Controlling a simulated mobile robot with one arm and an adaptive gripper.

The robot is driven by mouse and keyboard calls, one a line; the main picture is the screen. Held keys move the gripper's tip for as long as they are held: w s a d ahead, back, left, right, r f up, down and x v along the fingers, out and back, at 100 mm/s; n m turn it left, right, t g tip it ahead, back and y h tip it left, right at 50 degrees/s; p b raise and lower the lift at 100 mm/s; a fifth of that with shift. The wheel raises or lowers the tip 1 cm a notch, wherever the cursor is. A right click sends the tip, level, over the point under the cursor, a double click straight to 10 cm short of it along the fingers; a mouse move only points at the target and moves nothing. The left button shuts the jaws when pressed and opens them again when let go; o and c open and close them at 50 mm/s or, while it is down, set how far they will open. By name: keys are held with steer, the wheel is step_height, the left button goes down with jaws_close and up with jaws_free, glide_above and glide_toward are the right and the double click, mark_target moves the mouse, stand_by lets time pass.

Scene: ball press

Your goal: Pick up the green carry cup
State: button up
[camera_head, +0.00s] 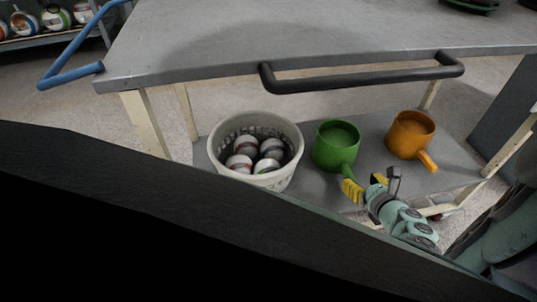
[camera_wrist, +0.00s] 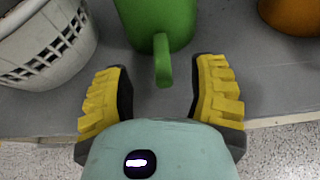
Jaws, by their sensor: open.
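The green carry cup (camera_head: 336,144) stands on the lower shelf of a cart, its handle (camera_head: 348,170) pointing toward me. In the wrist view the green cup (camera_wrist: 158,22) is at the top centre, with its handle (camera_wrist: 162,60) reaching down between the fingertips. My gripper (camera_head: 366,187) is just in front of the cup; in the wrist view my gripper (camera_wrist: 160,90) is open, one yellow-padded finger on each side of the handle's end. Neither finger visibly touches the handle.
An orange cup (camera_head: 411,134) stands to the right of the green one. A whitish basket (camera_head: 226,130) with several balls stands to the left. The cart's grey top (camera_head: 230,45) and dark handle bar (camera_head: 365,78) are above the shelf (camera_head: 385,172).

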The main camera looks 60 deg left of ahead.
mark_target(348, 171)
steer(key=b+x, duration=0.1)
steer(key=x, duration=0.2)
steer(key=shift+a+f, duration=0.15)
steer(key=shift+a, duration=0.1)
steer(key=shift+w+a+f+b, duration=0.1)
steer(key=shift+a+f+b, duration=0.25)
steer(key=shift+b, duration=0.1)
steer(key=b+x, duration=0.2)
steer(key=x, duration=0.1)
steer(key=shift+a+f+b, duration=0.1)
steer(key=shift+f+b, duration=0.2)
steer(key=shift+w+a+f, duration=0.1)
steer(key=shift+w+a, duration=0.15)
steer(key=shift+a, duration=0.2)
steer(key=shift+d, duration=0.1)
jaws_close()
